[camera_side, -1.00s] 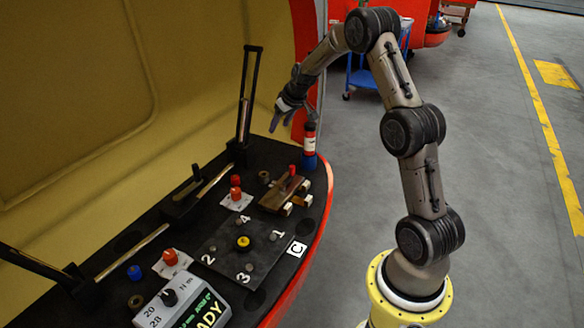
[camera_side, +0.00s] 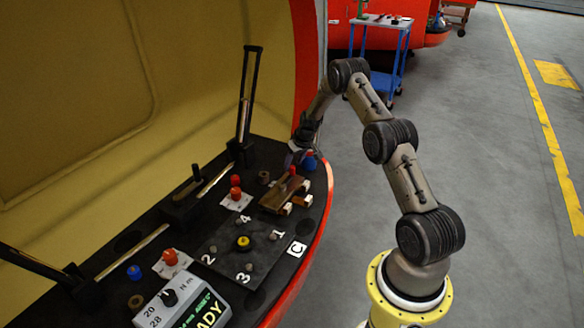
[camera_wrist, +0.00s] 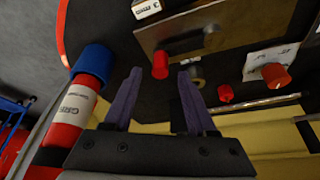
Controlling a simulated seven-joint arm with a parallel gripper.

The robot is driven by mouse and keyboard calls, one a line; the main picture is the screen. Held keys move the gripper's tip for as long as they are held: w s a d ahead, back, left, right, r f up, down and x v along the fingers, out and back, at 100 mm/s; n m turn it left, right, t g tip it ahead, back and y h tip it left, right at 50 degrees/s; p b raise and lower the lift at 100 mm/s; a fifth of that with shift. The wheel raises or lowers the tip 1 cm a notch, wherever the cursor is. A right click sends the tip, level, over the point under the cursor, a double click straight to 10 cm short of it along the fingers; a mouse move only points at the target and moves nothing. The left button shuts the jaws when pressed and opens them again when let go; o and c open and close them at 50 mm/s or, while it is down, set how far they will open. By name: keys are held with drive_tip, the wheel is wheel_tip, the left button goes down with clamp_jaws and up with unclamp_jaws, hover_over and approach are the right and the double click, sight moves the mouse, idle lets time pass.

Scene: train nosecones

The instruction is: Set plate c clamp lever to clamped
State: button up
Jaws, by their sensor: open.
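Plate C is the dark square plate (camera_side: 232,258) on the black deck, with numbers 1 to 4, a yellow knob (camera_side: 243,243) and a white C label (camera_side: 297,249) beside it. I cannot tell for sure which part is its clamp lever. A tall black lever (camera_side: 247,95) stands upright at the back; a shorter black one (camera_side: 196,172) is left of the red knobs. My gripper (camera_side: 293,158) is low over the deck's far end, beside the blue-based bottle (camera_side: 310,163). In the wrist view my gripper (camera_wrist: 159,73) is open and empty, with a red knob (camera_wrist: 160,65) showing between its fingertips.
A brown block (camera_side: 278,197) with a red knob lies near my gripper. The red, blue-ended bottle (camera_wrist: 78,107) is close left of my fingers in the wrist view. The gauge box (camera_side: 185,303) stands at the near end. The yellow shell wall (camera_side: 110,90) rises behind.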

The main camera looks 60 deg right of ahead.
sight(292, 167)
drive_tip(key=shift+x, duration=1.5)
clamp_jaws()
idle(0.4)
